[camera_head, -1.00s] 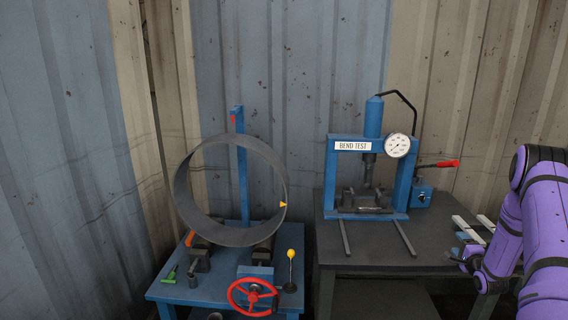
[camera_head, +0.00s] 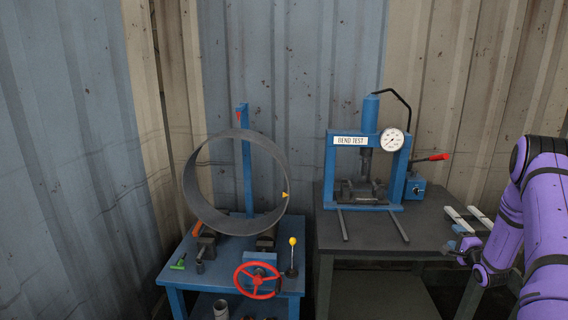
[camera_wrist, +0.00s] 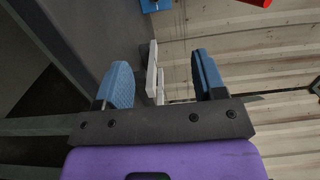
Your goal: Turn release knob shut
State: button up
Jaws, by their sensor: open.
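The bend test press (camera_head: 368,170) stands on the dark table at the right, with a blue pump box (camera_head: 416,187) at its right side. A small pale spot on the box's front may be the release knob, but it is too small to be sure or to tell its turn. A red-tipped lever (camera_head: 438,157) sticks out above the box. My gripper (camera_head: 456,243) is at the right, in front of and below the box, apart from it. In the wrist view my gripper (camera_wrist: 160,78) is open and empty, and the blue box (camera_wrist: 154,5) shows only at the top edge.
Pale bars (camera_head: 470,217) lie on the table (camera_head: 395,238) near my gripper; they also show between the fingers (camera_wrist: 152,72). At the left, a blue bench (camera_head: 180,271) carries a large ring (camera_head: 207,208), a red handwheel (camera_head: 256,281) and a yellow-tipped lever (camera_head: 293,256). Corrugated walls stand behind.

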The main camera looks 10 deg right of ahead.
jog(key=w+a+r+n+g+y, duration=0.1)
jog(key=w+a+r+n+y, duration=0.15)
jog(key=a+r+y, duration=0.4)
jog(key=w+a+r+n+g+y, duration=0.1)
jog(key=w+a+r+n+y, duration=0.2)
jog(key=a+r, duration=0.7)
jog(key=s+a+r+n+g+y, duration=0.2)
jog(key=s+a+r+n+g, duration=0.25)
jog(key=a+r, duration=0.35)
jog(key=s+a+r+n+g+y, duration=0.3)
jog(key=s+a+r, duration=0.25)
jog(key=a, duration=0.55)
jog(key=s+a+r+n+g+h, duration=0.25)
jog(key=s+a, duration=0.25)
jog(key=s, duration=0.3)
jog(key=s+a+r+n+g+h, duration=0.25)
jog(key=s+a+r, duration=0.2)
jog(key=s, duration=0.45)
jog(key=s+d+r+n+t+h, duration=0.1)
jog(key=s+h, duration=0.5)
jog(key=s, duration=1)
jog(key=shift+s+d+r+n+t+h, duration=0.15)
jog(key=shift+s+d+n+t+h, duration=0.2)
jog(key=shift+t, duration=0.2)
